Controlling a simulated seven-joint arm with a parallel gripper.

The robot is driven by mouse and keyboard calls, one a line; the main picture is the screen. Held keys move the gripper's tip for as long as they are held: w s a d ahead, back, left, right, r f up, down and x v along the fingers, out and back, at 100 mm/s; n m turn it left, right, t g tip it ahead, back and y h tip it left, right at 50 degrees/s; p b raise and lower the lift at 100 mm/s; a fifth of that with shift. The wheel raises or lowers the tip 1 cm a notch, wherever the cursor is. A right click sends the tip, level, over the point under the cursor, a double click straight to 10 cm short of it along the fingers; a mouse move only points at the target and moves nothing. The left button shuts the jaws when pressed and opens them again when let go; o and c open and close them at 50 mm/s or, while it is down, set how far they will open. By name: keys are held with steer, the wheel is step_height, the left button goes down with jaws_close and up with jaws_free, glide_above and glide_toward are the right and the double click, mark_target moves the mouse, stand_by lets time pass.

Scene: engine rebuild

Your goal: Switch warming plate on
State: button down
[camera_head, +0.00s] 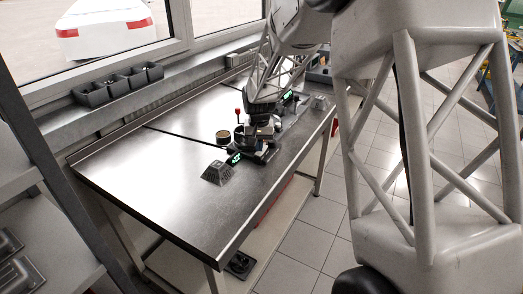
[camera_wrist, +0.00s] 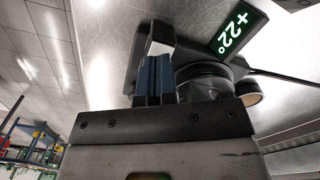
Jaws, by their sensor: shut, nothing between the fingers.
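The warming plate (camera_head: 262,157) is a dark flat device on the steel bench. Its green display (camera_head: 235,158) reads +22° in the wrist view (camera_wrist: 238,33). A dark round pot (camera_wrist: 203,80) with a long handle stands on or right beside the plate. My gripper (camera_head: 262,143) is low over the plate. In the wrist view my gripper (camera_wrist: 155,75) shows blue finger pads closed together with nothing between them, beside the pot. The fingertips overlap the plate's edge; I cannot tell whether they touch it. No switch is clearly visible.
A small round tin (camera_head: 222,138) stands left of the plate. A dark wedge-shaped block (camera_head: 218,174) sits in front. A red-knobbed lever (camera_head: 238,113) rises behind. Another green display (camera_head: 287,97) is farther back. The bench's left half (camera_head: 150,165) is clear.

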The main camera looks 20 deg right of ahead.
steer(key=shift+r, duration=3.05)
steer(key=s+a+r+n+t, duration=0.1)
steer(key=s+r, duration=0.4)
steer(key=s, duration=0.7)
steer(key=s+r, duration=0.6)
steer(key=s, duration=0.5)
steer(key=s+a+f+n+t, duration=0.1)
steer(key=s, duration=1.9)
steer(key=shift+n+t, duration=0.3)
steer(key=shift+n, duration=0.1)
